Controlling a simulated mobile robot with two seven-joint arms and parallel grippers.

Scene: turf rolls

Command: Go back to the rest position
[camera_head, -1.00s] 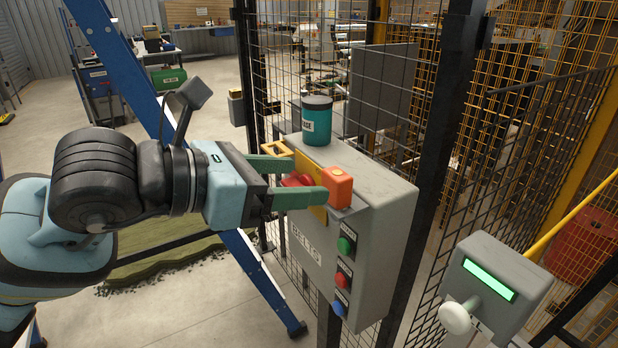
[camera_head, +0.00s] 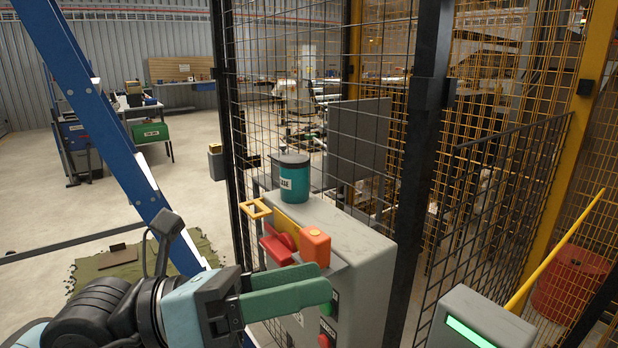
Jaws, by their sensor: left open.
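My left gripper (camera_head: 290,291) comes in from the lower left, with its two green fingers apart and nothing seen between them. It is in front of the upper left part of the grey control box (camera_head: 352,240), below the red switch handle (camera_head: 276,247) and the orange block (camera_head: 315,246). I cannot tell whether a finger touches the box. The fingers hide part of the box's front. My right gripper is not in view.
A teal canister (camera_head: 293,181) stands on top of the box. Black mesh fencing (camera_head: 290,90) rises behind it. A blue ladder leg (camera_head: 115,130) slants on the left. A grey box with a green display (camera_head: 468,332) is at the lower right.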

